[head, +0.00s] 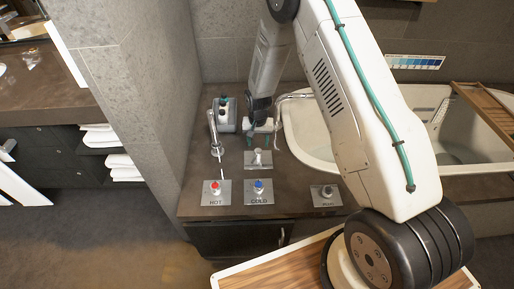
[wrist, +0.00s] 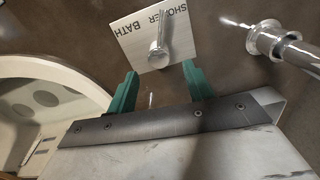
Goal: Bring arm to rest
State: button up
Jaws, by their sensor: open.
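My arm reaches down from the top of the head view over the dark counter (head: 235,170). My gripper (head: 262,139) is open, with green fingertips apart and nothing seen between them. It is just behind the metal plate (head: 249,165) with a small lever on it. In the wrist view the same plate (wrist: 130,32) reads SHOWER and BATH. Its chrome lever (wrist: 158,55) lies ahead of the open fingertips (wrist: 160,70), roughly centred between them. I cannot tell whether a finger touches it.
A red HOT knob (head: 215,187), a blue COLD knob (head: 259,187) and another knob (head: 326,192) line the counter front. A chrome spout (head: 214,135) and a grey box (head: 226,122) stand left of my gripper. A white tub (head: 310,150) is right, with a wooden rack (head: 488,105).

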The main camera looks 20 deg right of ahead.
jog(key=shift+r, duration=0.85)
jog(key=s+d+r+n+t, duration=0.1)
jog(key=s+r+n, duration=0.3)
jog(key=s+r, duration=3.4)
notch_tip(320, 180, up, 4)
jog(key=shift+s+f+n, duration=0.15)
jog(key=shift+s+n, duration=0.25)
